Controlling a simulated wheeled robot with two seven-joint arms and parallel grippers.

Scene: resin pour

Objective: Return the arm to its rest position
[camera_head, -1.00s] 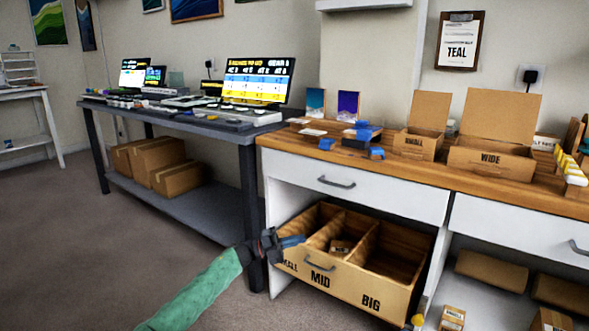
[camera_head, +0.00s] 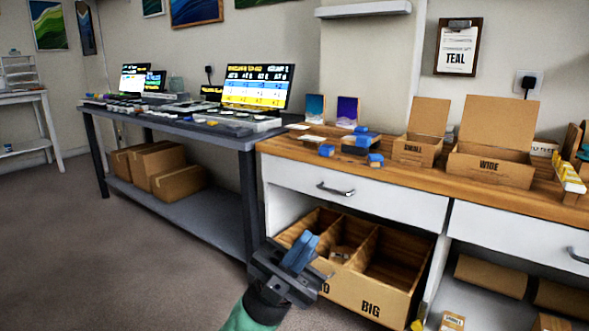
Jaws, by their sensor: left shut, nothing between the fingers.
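My left gripper (camera_head: 300,252) shows at the lower middle of the head view, on an arm in a green sleeve (camera_head: 250,318). Its blue fingers are shut and hold nothing. It is in front of the open wooden box with compartments (camera_head: 372,292), and covers part of the box's left front. The word BIG shows on the box front; the labels to its left are mostly hidden behind the gripper. A small carton lies in the middle compartment. My right gripper is not in view.
A wooden-topped counter (camera_head: 420,178) with white drawers stands behind the gripper. Open cardboard boxes marked SMALL (camera_head: 417,152) and WIDE (camera_head: 490,165) stand on it. A dark table (camera_head: 180,125) with screens is at left. Carpet (camera_head: 120,250) at the lower left is clear.

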